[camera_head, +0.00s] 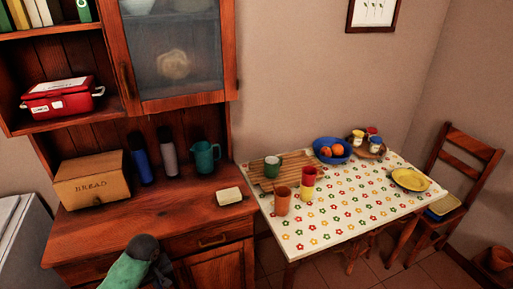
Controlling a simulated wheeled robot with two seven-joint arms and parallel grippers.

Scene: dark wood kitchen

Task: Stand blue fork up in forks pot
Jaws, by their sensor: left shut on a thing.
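My left gripper (160,267) is at the bottom of the head view, low in front of the wooden dresser. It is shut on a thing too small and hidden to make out. I cannot see a blue fork anywhere. An orange-brown pot (282,202) stands upright at the near left of the flower-patterned table. A green cup (272,168) stands on a slatted wooden mat. I cannot tell which is the forks pot. My right gripper is not in view.
The flowered table (350,215) has free room at its front. A blue fruit bowl (332,152), a tray of jars (368,152) and a yellow plate (410,180) lie farther back. The dresser counter holds a bread box (92,182), bottles, a teal jug (206,158) and a butter-coloured block (229,196).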

